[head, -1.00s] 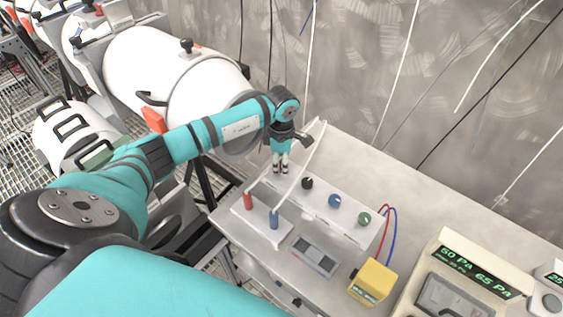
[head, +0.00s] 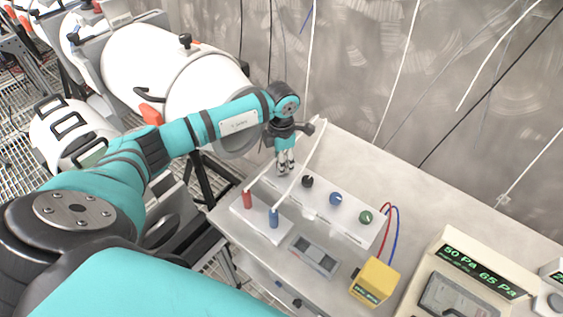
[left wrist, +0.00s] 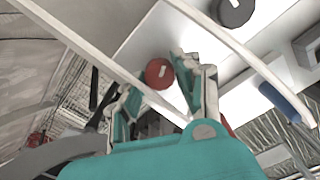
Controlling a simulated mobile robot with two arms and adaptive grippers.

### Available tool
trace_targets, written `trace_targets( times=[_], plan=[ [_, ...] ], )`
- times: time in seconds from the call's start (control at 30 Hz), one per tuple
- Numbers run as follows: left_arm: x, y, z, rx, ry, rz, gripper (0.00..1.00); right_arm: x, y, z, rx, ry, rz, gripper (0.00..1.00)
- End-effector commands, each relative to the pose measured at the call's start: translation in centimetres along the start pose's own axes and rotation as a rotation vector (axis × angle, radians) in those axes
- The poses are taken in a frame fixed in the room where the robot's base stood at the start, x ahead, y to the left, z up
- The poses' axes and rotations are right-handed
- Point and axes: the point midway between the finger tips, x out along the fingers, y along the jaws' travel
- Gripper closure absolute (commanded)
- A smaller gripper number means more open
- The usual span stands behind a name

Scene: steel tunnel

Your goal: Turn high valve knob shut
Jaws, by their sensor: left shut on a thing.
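My left gripper (head: 285,170) points down at the far left end of the white knob panel (head: 325,213). In the left wrist view its two fingers (left wrist: 165,88) stand on either side of a red knob (left wrist: 159,73) with a white mark, and it is shut on that knob. In the head view the gripper hides the red knob. A black knob (head: 307,181), a blue knob (head: 335,199) and a green knob (head: 366,217) follow in a row to the right. The black knob also shows in the left wrist view (left wrist: 233,12). My right gripper is in neither view.
White cables run past the gripper to a red plug (head: 247,199) and a blue plug (head: 274,217). A yellow box (head: 374,281) and a pressure display (head: 465,280) stand to the right. A white cylinder (head: 150,65) lies behind my left arm.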

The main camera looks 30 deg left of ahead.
Motion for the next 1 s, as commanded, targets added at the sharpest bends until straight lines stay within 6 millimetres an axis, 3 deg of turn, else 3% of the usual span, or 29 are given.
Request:
trace_targets(
  times=[1.0],
  plan=[
    [-0.1,0.0,0.1,-0.921,-0.002,0.002,1.0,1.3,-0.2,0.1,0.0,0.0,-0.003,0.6]
  ],
)
